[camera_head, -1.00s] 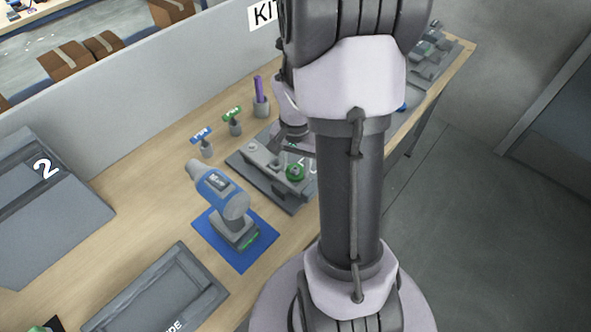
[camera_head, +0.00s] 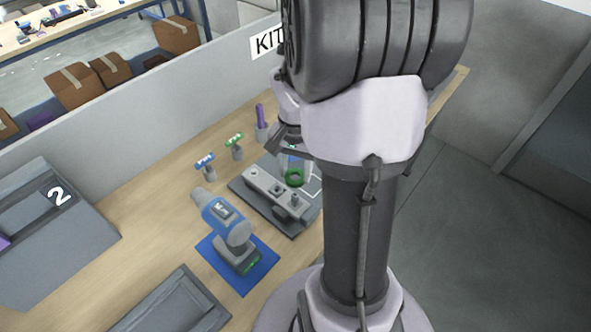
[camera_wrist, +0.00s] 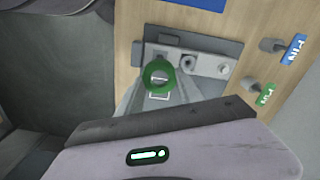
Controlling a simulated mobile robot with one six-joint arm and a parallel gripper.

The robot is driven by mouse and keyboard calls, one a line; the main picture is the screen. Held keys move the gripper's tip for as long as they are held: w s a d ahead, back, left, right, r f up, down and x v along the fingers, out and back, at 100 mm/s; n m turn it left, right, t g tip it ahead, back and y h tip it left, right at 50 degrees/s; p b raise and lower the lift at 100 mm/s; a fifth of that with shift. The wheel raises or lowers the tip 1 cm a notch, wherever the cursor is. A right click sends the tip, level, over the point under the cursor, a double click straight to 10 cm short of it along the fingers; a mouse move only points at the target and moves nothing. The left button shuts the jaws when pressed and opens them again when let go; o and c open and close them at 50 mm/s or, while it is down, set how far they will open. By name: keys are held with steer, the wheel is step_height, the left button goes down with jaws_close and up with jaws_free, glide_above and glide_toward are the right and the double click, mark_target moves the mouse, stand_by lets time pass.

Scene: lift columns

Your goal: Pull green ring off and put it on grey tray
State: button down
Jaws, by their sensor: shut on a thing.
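The green ring (camera_head: 294,178) is held above the grey fixture (camera_head: 262,205), clear of its bare pegs. In the wrist view the green ring (camera_wrist: 158,75) sits at the fingertips of my gripper (camera_wrist: 160,92), which is shut on it. The fixture (camera_wrist: 200,62) shows behind the ring there. My arm hides part of the gripper and the fixture's right side in the head view. A flat grey tray (camera_head: 208,294) with a raised rim lies at the bottom left of the head view, partly cut off.
A blue drill (camera_head: 226,220) stands on a blue mat (camera_head: 211,251) between fixture and tray. Blue and green T-handled pins (camera_head: 205,162) and a purple item (camera_head: 261,115) stand behind. A grey bin marked 2 (camera_head: 85,235) is at left, along a low partition (camera_head: 130,130).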

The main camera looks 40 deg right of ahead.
steer(key=shift+r, duration=0.1)
step_height(320, 180, up, 7)
steer(key=p, duration=0.6)
steer(key=shift+r, duration=0.15)
stand_by(0.3)
